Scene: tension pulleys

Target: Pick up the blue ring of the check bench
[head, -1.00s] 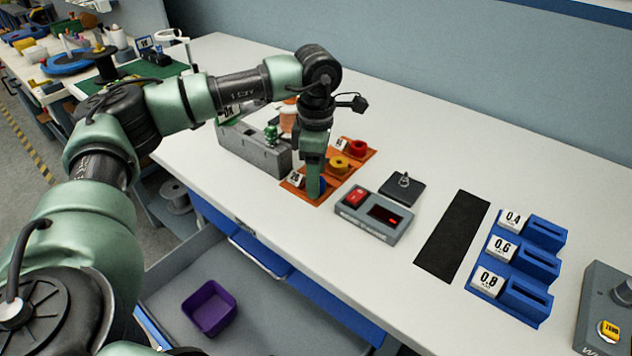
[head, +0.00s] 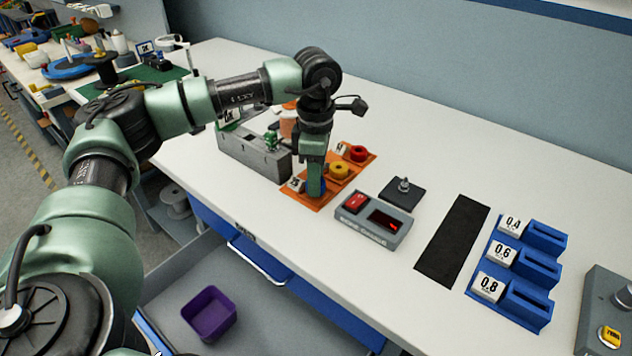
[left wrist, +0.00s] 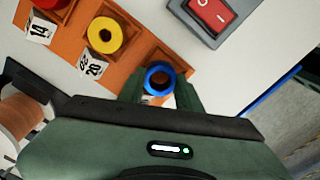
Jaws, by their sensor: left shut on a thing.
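The blue ring (left wrist: 160,78) sits between the two fingers of my left gripper (left wrist: 165,92) in the left wrist view, and the fingers are shut on it. In the head view my left gripper (head: 316,190) points down at the near end of the orange tray (head: 313,203). There the blue ring (head: 324,186) is mostly hidden behind the fingers. I cannot tell whether it is clear of the tray. A yellow ring (head: 339,170) and a red ring (head: 357,153) sit farther along the tray. My right gripper is not in view.
A grey device with a red switch (head: 369,217) stands right of the tray. A grey block fixture (head: 255,155) stands to its left. A dark mat (head: 452,240) and blue slotted holders (head: 520,290) lie farther right. An open drawer with a purple bin (head: 208,313) is below.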

